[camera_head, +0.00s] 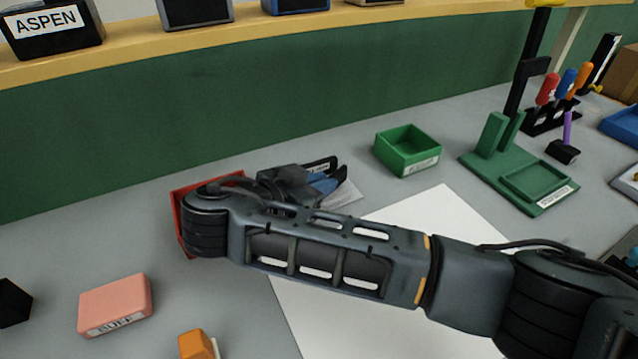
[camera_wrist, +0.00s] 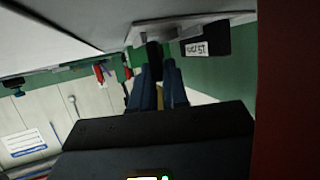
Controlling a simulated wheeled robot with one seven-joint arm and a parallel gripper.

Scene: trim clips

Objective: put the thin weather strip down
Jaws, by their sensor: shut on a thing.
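My gripper (camera_head: 325,184) is over the grey table, left of the green bin, with its blue fingers partly hidden by my arm. In the wrist view the two blue fingers (camera_wrist: 159,88) are close together. A dark piece, which I take for the thin weather strip (camera_wrist: 154,54), shows between their tips. A dark strip-like part with a small white label (camera_head: 321,164) shows beside the fingers in the head view. Its full length, and whether it touches anything below, cannot be told.
A red tray (camera_head: 181,220) is partly hidden behind my arm. A green bin (camera_head: 408,150) and green stand (camera_head: 520,180) are to the right. A pink BUFF block (camera_head: 115,304) and orange block (camera_head: 196,345) lie in front. A white sheet (camera_head: 300,318) covers the middle. A green wall (camera_head: 230,120) rises behind.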

